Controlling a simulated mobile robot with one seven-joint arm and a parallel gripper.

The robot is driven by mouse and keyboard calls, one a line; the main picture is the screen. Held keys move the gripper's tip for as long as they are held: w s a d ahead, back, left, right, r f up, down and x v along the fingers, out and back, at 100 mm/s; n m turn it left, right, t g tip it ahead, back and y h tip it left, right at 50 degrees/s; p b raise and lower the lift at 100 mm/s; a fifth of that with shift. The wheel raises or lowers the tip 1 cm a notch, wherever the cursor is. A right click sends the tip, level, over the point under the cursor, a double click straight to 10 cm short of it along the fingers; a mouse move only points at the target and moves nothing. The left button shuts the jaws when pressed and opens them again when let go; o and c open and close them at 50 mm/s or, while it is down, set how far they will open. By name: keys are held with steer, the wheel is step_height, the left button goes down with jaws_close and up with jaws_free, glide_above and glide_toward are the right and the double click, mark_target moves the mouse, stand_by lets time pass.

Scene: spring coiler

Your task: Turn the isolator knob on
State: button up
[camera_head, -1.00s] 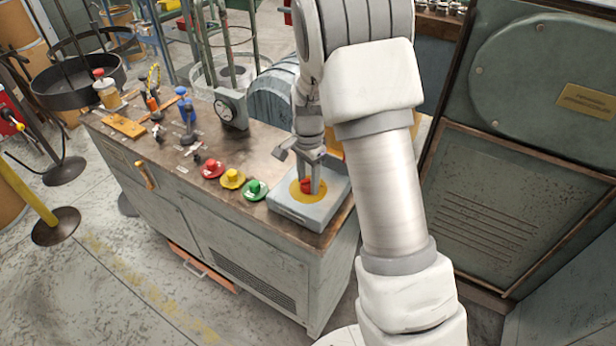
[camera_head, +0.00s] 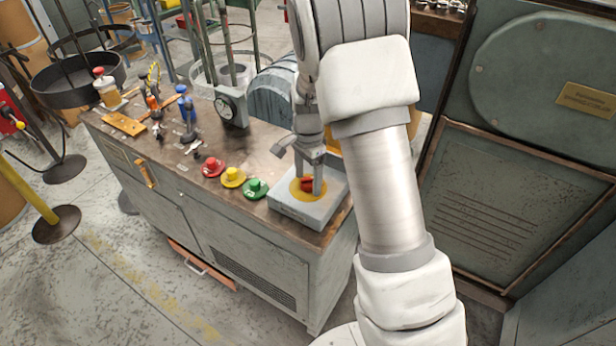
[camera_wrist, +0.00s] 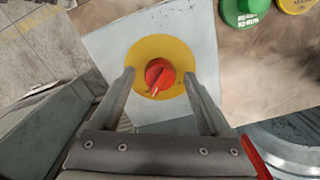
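The isolator knob (camera_wrist: 159,75) is red with a pale pointer line and sits on a round yellow plate (camera_wrist: 145,50) on a light grey box. In the head view the red knob (camera_head: 307,185) shows between the fingers, on the box (camera_head: 300,208) at the worktop's near right corner. My gripper (camera_wrist: 159,76) is open, its two fingers on either side of the knob. In the wrist view gaps show between both fingers and the knob. In the head view my gripper (camera_head: 307,175) points down over the box, and one finger partly hides the knob.
Red (camera_head: 212,167), yellow (camera_head: 233,177) and green (camera_head: 255,189) push buttons stand in a row left of the box. A dial gauge (camera_head: 230,107) and a blue-handled lever (camera_head: 187,112) are farther back. A tall grey cabinet (camera_head: 540,130) stands to the right.

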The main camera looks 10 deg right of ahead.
mark_target(308, 179)
step_height(308, 179, up, 17)
steer(key=p, duration=0.2)
steer(key=shift+r, duration=0.2)
steer(key=shift+s+r, duration=0.1)
stand_by(0.4)
steer(key=s+r+n+t+p, duration=0.1)
steer(key=s+r+n, duration=0.4)
steer(key=s, duration=0.7)
steer(key=s+r+n+t+p, duration=0.1)
steer(key=s+r+n+t, duration=0.3)
steer(key=s+n, duration=0.4)
steer(key=shift+s+r+n+t, duration=0.3)
steer(key=shift+s+r, duration=0.4)
steer(key=shift+s, duration=1.9)
steer(key=shift+a, duration=0.1)
